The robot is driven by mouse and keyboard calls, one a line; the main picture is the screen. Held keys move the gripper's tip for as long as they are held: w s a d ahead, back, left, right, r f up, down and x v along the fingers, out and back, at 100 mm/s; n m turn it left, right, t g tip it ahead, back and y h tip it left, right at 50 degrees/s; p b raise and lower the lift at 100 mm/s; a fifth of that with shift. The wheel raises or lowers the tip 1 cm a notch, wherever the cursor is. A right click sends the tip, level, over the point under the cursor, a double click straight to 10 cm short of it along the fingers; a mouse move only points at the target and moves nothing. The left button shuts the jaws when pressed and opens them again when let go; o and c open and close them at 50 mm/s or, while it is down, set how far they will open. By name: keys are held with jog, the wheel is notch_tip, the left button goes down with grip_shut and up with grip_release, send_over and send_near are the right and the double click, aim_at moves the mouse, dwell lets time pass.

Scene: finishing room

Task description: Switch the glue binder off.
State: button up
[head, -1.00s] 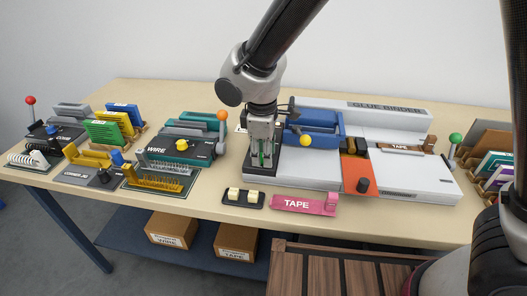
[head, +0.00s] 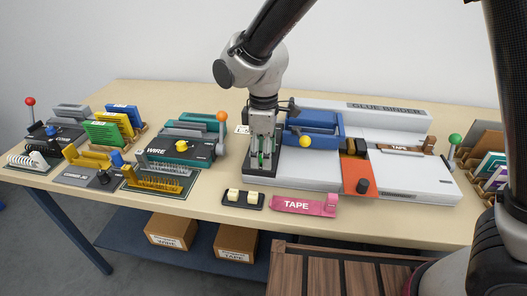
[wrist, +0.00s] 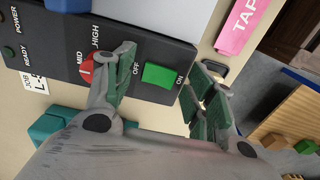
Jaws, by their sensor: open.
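The glue binder (head: 310,180) is a wide light-grey machine on the table, with a dark control panel (wrist: 105,40) at its left end. In the wrist view the panel carries a green rocker switch (wrist: 162,76) between the words OFF and ON. A red round knob (wrist: 86,69) sits beside MID and HIGH. My gripper (wrist: 166,64) is open and empty over the panel, its fingers on either side of the green switch. The left finger partly covers the knob. Contact with the panel cannot be told. In the head view my gripper (head: 263,156) hides much of the panel.
A pink tape dispenser (head: 303,205) and a dark tray with cream blocks (head: 243,199) lie in front of the binder. The blue clamp (head: 313,126) with a yellow knob rises right of my gripper. The wire binder (head: 185,146) stands to the left.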

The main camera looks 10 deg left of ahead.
notch_tip(320, 180, up, 12)
dwell(0.4)
jog(key=s+d+r+m+t, duration=0.1)
jog(key=s+d+m, duration=0.3)
jog(key=d, duration=1.1)
jog(key=s+d+r+m+t, duration=0.2)
jog(key=d+m, duration=0.6)
jog(key=d, duration=0.6)
jog(key=s+d+r+m+t, duration=0.1)
jog(key=s+d+r+m, duration=0.3)
jog(key=d, duration=1.1)
jog(key=shift+s+d+m, duration=0.35)
jog(key=shift+s+m, duration=0.55)
jog(key=shift+s, duration=0.15)
jog(key=shift+r, duration=0.1)
